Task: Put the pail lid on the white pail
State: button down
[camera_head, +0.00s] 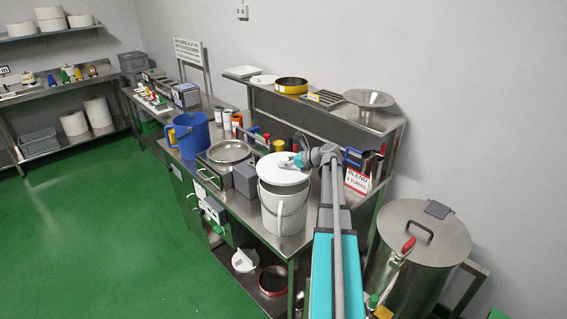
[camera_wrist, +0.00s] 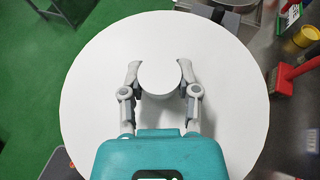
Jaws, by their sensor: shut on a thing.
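The white pail (camera_head: 285,214) stands on the steel workbench near its front right corner, its handle hanging down the front. The round white pail lid (camera_head: 279,173) is level, or nearly so, over the pail's mouth. The lid's edge shows apart from the pail's rim at the front; whether they touch at the back I cannot tell. My gripper (camera_head: 299,160) comes in from the right above the lid. In the wrist view, my gripper (camera_wrist: 160,75) is closed around the lid's round knob (camera_wrist: 160,80), and the white lid (camera_wrist: 225,100) hides the pail below.
A raised steel shelf (camera_head: 330,110) runs behind. A large steel drum (camera_head: 415,250) stands on the right. Green floor is open at left.

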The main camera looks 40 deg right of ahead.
aim_at(285, 170)
jog(key=shift+f+b, duration=1.55)
jog(key=shift+f, duration=0.3)
jog(key=shift+f+b, duration=0.55)
jog(key=shift+f, duration=0.05)
jog(key=shift+c, duration=1.3)
grip_release()
jog(key=shift+r, duration=0.2)
